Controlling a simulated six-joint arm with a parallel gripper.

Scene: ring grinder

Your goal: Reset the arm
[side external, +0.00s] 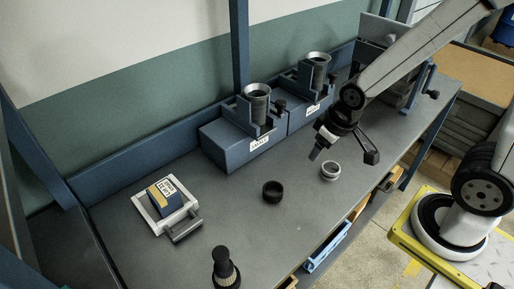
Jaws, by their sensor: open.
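My gripper (342,156) is at the end of the arm, which reaches in from the upper right. It is open and hangs above the workbench (220,215), with nothing visible between its fingers. A small light grey ring (330,171) sits on the bench just below the gripper. The gripper appears apart from it. A dark ring (273,191) lies on the bench to the left of the grey ring.
Two blue grinder units (238,142) (306,103) stand along the back of the bench. A blue and yellow box sits in a white tray (186,235) at left. A dark knobbed tool (225,267) stands at the front. A blue post (239,45) rises behind.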

